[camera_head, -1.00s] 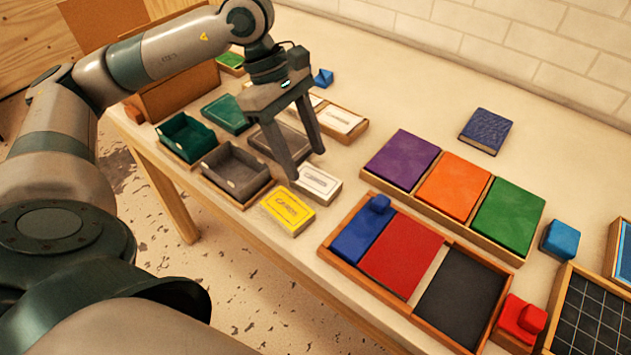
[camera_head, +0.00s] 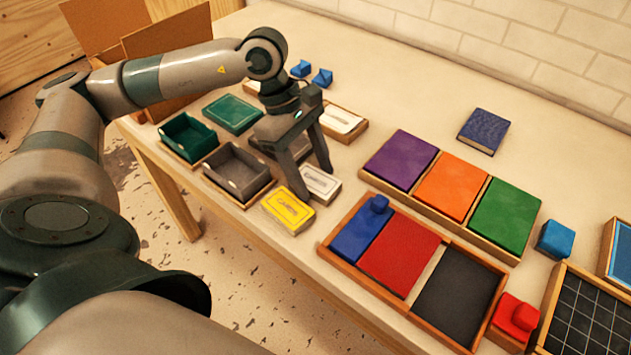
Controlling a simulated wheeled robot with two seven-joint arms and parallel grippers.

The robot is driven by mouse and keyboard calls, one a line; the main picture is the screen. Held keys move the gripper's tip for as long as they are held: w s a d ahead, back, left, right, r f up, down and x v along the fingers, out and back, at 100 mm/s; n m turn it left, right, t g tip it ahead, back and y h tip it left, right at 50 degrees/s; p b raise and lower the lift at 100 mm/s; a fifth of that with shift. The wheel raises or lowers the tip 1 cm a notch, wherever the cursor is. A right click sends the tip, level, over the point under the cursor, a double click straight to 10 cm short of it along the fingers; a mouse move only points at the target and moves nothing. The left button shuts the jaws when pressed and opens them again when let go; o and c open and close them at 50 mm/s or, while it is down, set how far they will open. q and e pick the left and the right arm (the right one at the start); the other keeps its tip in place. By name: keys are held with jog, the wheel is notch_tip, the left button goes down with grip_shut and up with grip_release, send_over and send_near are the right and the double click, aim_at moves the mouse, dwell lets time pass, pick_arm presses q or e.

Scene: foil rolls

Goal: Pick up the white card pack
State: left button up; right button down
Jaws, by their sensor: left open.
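The white card pack (camera_head: 323,186) lies on the table just right of the yellow card pack (camera_head: 288,210). My left gripper (camera_head: 315,182) is open and points down at the white pack. One finger comes down at the pack's near left side and the other at its far edge. The fingers hide part of the pack, and I cannot tell whether they touch it. Another white card pack (camera_head: 340,120) lies in a wooden tray behind the gripper. My right gripper is not in view.
A grey open box (camera_head: 237,172) and a green open box (camera_head: 187,137) stand left of the gripper. A wooden tray with blue, red and black panels (camera_head: 401,258) lies to the right. Purple, orange and green blocks (camera_head: 452,184) sit behind it. The back table is mostly clear.

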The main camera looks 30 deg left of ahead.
pick_arm(q)
jog(key=shift+f+b, duration=0.15)
jog(key=shift+b, duration=0.25)
dwell(0.4)
jog(key=c, duration=0.9)
